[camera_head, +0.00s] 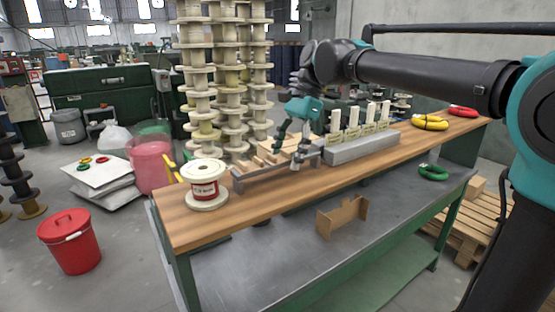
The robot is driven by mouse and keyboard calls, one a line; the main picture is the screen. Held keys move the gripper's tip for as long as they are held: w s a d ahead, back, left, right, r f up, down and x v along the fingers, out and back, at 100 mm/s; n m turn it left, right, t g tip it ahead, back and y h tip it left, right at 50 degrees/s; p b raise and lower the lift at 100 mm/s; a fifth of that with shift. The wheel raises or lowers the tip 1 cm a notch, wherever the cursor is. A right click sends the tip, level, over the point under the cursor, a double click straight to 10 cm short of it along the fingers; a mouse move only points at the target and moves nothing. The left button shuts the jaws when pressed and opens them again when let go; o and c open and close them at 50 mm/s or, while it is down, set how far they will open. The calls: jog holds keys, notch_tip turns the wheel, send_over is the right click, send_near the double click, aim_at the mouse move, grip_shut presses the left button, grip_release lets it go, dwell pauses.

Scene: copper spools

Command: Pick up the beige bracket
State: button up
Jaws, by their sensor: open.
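The beige bracket (342,215), a tan U-like piece with two raised ends, stands on the grey lower worktop at the front of the bench. My gripper (288,152) is open, with teal and dark fingers pointing down over the wooden shelf. It is behind and to the left of the bracket, clearly apart from it. I see nothing held between the fingers. The fingertips are close to a grey metal bar (262,178) and light wooden pieces (270,156), and I cannot tell whether they touch.
A grey block with several upright pale pieces (362,147) stands right of my gripper. A green coil (433,172) lies on the grey worktop (265,262), which is otherwise mostly clear. Yellow coils (430,122) lie further right.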

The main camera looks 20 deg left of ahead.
jog(key=shift+f, duration=0.1)
jog(key=c, duration=1.1)
